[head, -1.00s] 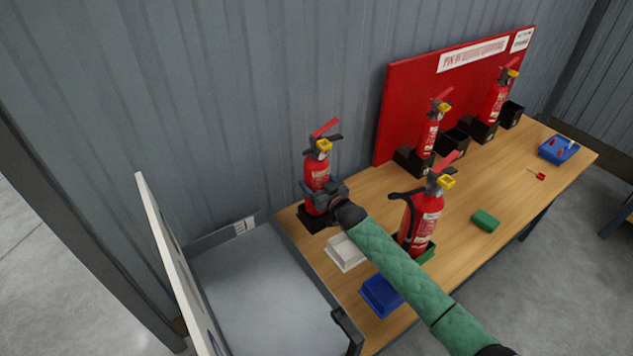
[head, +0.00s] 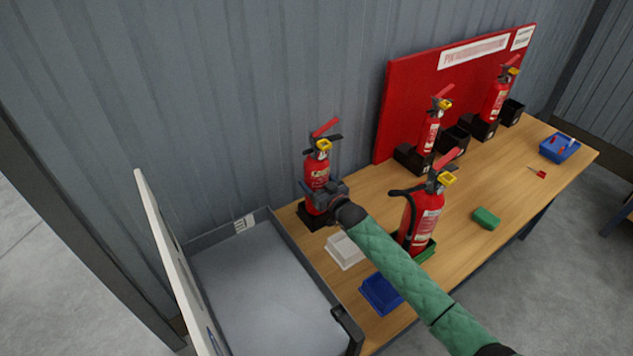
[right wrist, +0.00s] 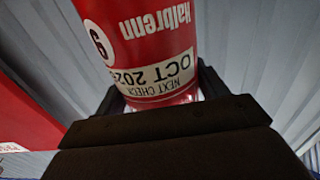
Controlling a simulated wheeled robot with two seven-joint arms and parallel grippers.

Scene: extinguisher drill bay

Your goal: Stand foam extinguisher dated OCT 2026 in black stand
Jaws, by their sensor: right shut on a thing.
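A red extinguisher (head: 317,172) with a yellow tag and red lever stands upright at the table's near-left corner, against the wall. Its lower end is at a black stand (head: 309,222); my gripper partly hides the base, so I cannot tell how fully it is seated. My right gripper (head: 322,197) is shut around the extinguisher's lower body. In the right wrist view the extinguisher (right wrist: 140,40) shows an upside-down label reading NEXT CHECK OCT 202 and an unclear last digit. The dark jaws (right wrist: 165,105) lie close around it. My left gripper is not in view.
Another extinguisher (head: 427,215) stands in a green stand (head: 427,252) beside my arm. White (head: 345,250) and blue (head: 381,295) stands are nearby. Two extinguishers (head: 430,130) (head: 495,98) stand in black holders before a red board (head: 400,110). A grey tray (head: 262,290) adjoins the table.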

